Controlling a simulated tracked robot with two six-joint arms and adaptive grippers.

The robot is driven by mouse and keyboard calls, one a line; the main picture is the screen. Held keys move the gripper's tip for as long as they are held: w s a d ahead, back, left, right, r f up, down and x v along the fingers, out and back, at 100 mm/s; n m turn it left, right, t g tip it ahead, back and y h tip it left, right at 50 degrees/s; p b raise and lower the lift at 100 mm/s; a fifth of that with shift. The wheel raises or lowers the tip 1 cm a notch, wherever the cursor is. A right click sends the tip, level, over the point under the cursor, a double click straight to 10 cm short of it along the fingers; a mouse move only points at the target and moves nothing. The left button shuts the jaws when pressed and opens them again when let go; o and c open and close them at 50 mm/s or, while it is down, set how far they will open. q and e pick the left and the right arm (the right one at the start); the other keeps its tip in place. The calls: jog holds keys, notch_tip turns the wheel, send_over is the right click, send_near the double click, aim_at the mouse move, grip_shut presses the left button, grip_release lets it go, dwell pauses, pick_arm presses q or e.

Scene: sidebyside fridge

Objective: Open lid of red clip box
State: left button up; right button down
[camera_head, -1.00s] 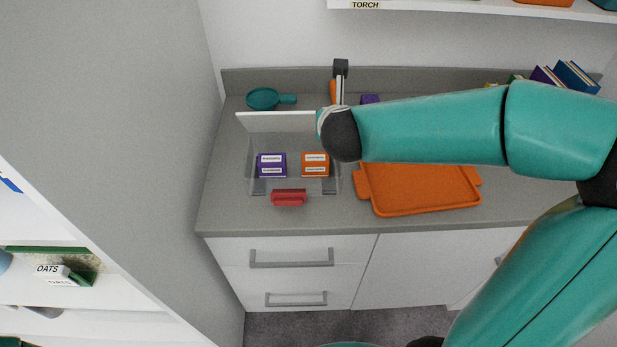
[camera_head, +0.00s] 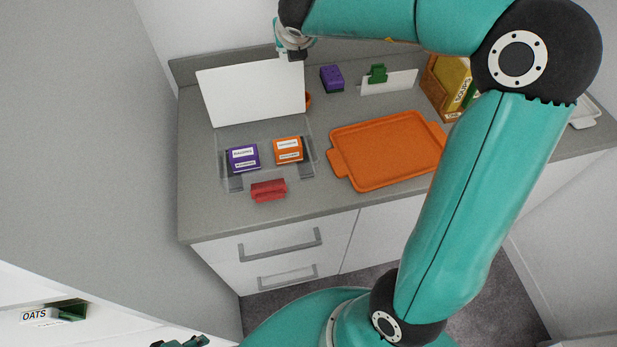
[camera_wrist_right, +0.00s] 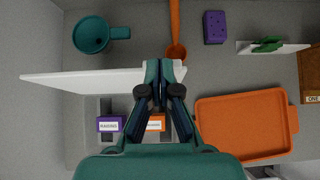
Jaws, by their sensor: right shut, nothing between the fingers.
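The clip box is a clear box (camera_head: 312,168) with a red clip (camera_head: 268,190) at its front. Its white lid (camera_head: 250,92) stands raised at the rear of the box; in the right wrist view the lid (camera_wrist_right: 85,82) crosses left of the fingers. A purple packet (camera_head: 242,158) and an orange packet (camera_head: 288,150) sit inside. My right gripper (camera_head: 291,52) is shut and empty at the lid's top right corner; it also shows in the right wrist view (camera_wrist_right: 163,72). I cannot tell if it touches the lid.
An orange tray (camera_head: 385,148) lies right of the box. Behind are a purple block (camera_head: 332,78), a white board with a green clip (camera_head: 388,82) and, in the right wrist view, a teal pan (camera_wrist_right: 91,35) and an orange ladle (camera_wrist_right: 176,52).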

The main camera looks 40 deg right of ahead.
jog(key=shift+w+d+g+y, duration=0.3)
jog(key=shift+w+d+g, duration=0.15)
jog(key=shift+w, duration=0.15)
jog(key=shift+a, duration=0.1)
dwell(0.4)
notch_tip(320, 180, up, 9)
jog(key=w, duration=0.1)
jog(key=shift+d, duration=0.45)
dwell(0.4)
